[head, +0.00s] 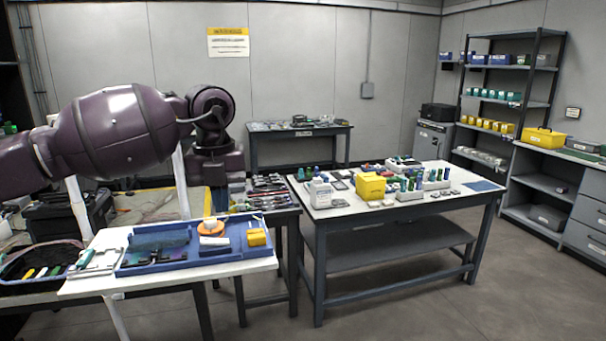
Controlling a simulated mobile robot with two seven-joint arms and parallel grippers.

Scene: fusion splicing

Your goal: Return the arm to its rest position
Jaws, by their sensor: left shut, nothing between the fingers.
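My purple left arm comes in from the left and bends down at an elbow above the back of the near white table (90,290). Its gripper (221,198) points down just behind the blue tray (190,262), small and dark against the tools there. It is shut with nothing held. My right gripper is not in view.
The tray holds a yellow block (256,237) and an orange round item (211,227). A tool-covered table (275,208) stands close behind. A larger workbench (400,203) carries bottles and a yellow box (370,186). Shelves (510,100) stand at right. The floor in front is clear.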

